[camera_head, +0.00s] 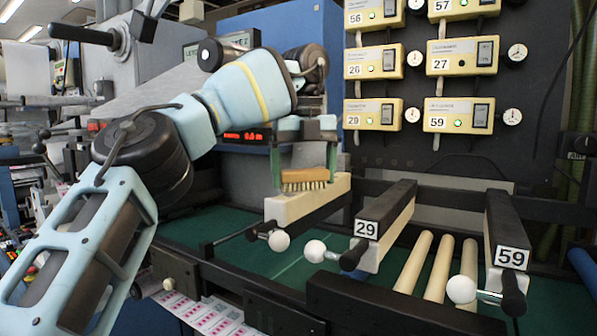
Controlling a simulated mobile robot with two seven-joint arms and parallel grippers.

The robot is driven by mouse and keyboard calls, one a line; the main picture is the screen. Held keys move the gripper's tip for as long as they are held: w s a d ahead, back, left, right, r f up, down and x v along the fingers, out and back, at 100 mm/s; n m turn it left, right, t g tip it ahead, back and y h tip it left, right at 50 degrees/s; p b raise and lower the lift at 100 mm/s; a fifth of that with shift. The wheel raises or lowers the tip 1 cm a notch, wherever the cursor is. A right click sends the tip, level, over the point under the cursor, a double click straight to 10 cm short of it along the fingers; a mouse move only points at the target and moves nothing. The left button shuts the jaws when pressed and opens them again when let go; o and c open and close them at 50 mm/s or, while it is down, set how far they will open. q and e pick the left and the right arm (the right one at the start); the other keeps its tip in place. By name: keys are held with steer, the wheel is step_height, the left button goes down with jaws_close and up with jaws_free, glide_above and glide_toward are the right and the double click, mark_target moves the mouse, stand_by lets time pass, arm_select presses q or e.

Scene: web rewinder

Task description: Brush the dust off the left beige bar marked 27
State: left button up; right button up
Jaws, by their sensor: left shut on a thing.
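My left gripper (306,160) reaches in from the left and is shut on a brush (304,176) with a wooden back and pale bristles pointing down. The brush is at the left beige bar (297,207), over its near part. I cannot tell whether the bristles touch the bar. The bar's near end shows no readable 27, and I cannot make out dust on it. The brush and gripper hide part of its top. My right gripper is not in view.
Right of the bar are a bar marked 29 (384,222) and a bar marked 59 (504,235), both with black tops. White ball knobs (314,251) stick out in front. Pale rollers (437,268) lie between them. Behind stands a black panel with numbered yellow boxes (462,57).

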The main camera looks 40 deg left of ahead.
arm_select(q)
steer(key=shift+w, duration=0.35)
steer(key=shift+w+a+f, duration=0.1)
steer(key=shift+w+f, duration=0.05)
steer(key=shift+w, duration=0.5)
steer(key=shift+w+a+f, duration=0.1)
steer(key=shift+w, duration=0.55)
steer(key=shift+w+r, duration=0.1)
steer(key=shift+w, duration=0.15)
steer(key=shift+r+b, duration=0.1)
steer(key=shift+b, duration=0.2)
steer(key=shift+s+d+r+p, duration=0.1)
steer(key=shift+s+r+p, duration=0.1)
steer(key=shift+s, duration=0.6)
steer(key=shift+s+r+p, duration=0.1)
steer(key=shift+s+p, duration=0.05)
steer(key=shift+s, duration=0.6)
steer(key=shift+f, duration=0.1)
steer(key=shift+s, duration=0.1)
